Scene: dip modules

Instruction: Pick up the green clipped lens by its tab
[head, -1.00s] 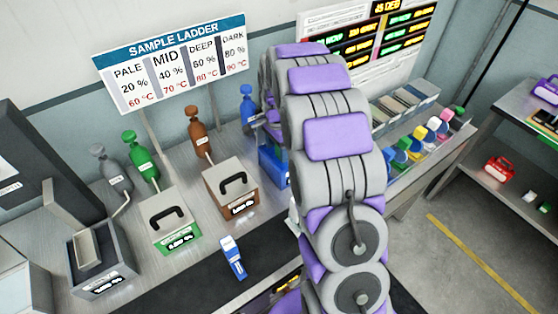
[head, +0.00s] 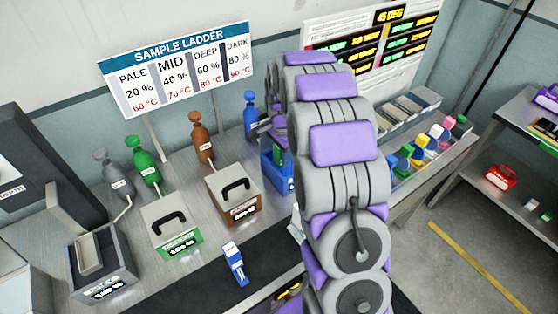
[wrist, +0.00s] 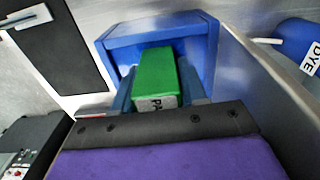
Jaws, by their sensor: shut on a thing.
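The green clipped lens (wrist: 156,74) shows in the wrist view as a green block with a pale label, partly cut off, on its near end. My gripper (wrist: 158,92) is shut on it, with a dark blue-grey finger on each side. The purple and dark grey body of the gripper fills the bottom of that view. The block's far end is at the open blue box (wrist: 150,38); I cannot tell whether they touch. In the head view my arm hides most of the gripper, and the blue box (head: 272,176) shows partly beside the arm.
A grey tank (head: 103,277), a green-labelled tank (head: 178,222) and a brown tank (head: 232,193) stand left of the blue box. Dye bottles stand behind them. A small blue-and-white device (head: 234,262) lies on the dark mat.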

